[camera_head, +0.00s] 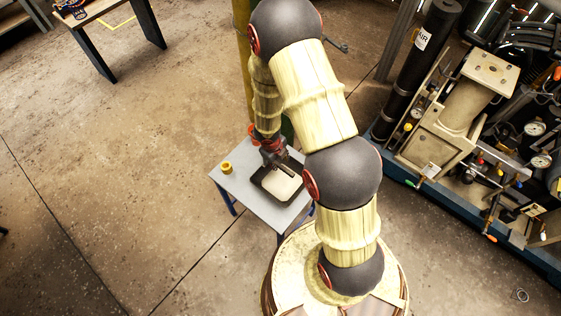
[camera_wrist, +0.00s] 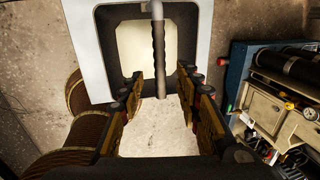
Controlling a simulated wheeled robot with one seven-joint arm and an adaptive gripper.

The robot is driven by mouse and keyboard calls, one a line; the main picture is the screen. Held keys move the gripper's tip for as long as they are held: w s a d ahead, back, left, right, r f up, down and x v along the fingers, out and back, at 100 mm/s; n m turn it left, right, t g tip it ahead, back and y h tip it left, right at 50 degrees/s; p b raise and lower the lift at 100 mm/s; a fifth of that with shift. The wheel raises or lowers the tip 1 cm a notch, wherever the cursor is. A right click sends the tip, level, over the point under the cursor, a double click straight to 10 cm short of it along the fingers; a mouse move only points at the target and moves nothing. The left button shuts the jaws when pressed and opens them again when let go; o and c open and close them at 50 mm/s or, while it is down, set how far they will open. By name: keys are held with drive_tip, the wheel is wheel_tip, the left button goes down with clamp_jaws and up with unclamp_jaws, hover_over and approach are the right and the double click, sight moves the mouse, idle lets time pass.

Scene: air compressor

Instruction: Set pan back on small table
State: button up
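The pan (camera_head: 281,186) is dark-rimmed with a pale inside and appears to rest on the small grey table (camera_head: 242,184) in the head view. My gripper (camera_head: 281,162) is over the pan's back edge there. In the wrist view, the pan (camera_wrist: 134,48) shows at the top against the light tabletop (camera_wrist: 80,45). A grey bar, seemingly its handle (camera_wrist: 158,55), runs down toward the space between my gripper's fingers (camera_wrist: 161,88). The fingers stand apart on either side of the bar, with visible gaps. Whether the pan fully touches the table cannot be told.
A yellow ring-like object (camera_head: 227,168) sits on the table's left part. A yellow post (camera_head: 243,60) stands behind the table. Compressor machinery (camera_head: 460,115) on a blue base fills the right. Open concrete floor (camera_head: 110,180) lies to the left.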

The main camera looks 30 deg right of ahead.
drive_tip(key=w+a+r+n+t+y+p, duration=0.1)
drive_tip(key=w+a+r+n+t, duration=0.2)
drive_tip(key=r, duration=0.6)
drive_tip(key=w+a+r+n+t+y+p, duration=0.1)
drive_tip(key=w+a+r+n, duration=0.3)
drive_tip(key=r, duration=0.5)
drive_tip(key=a+r+n+t+y, duration=0.1)
drive_tip(key=a+r+n+y, duration=0.2)
drive_tip(key=r, duration=0.5)
drive_tip(key=a+r+n+t, duration=0.1)
drive_tip(key=a+r+n, duration=0.2)
drive_tip(key=r+n, duration=0.35)
drive_tip(key=s+a+r+n+y, duration=0.1)
drive_tip(key=s+a+r+n, duration=0.2)
drive_tip(key=s+r+n, duration=0.6)
drive_tip(key=s+d+r+n+h, duration=0.2)
drive_tip(key=s+d+r+n, duration=0.1)
drive_tip(key=s, duration=0.5)
drive_tip(key=s+d+r+n+g+h, duration=0.1)
drive_tip(key=s+d+r+n, duration=0.2)
drive_tip(key=s+d, duration=0.2)
drive_tip(key=s, duration=0.3)
drive_tip(key=shift+s+h, duration=0.15)
drive_tip(key=shift+h, duration=0.25)
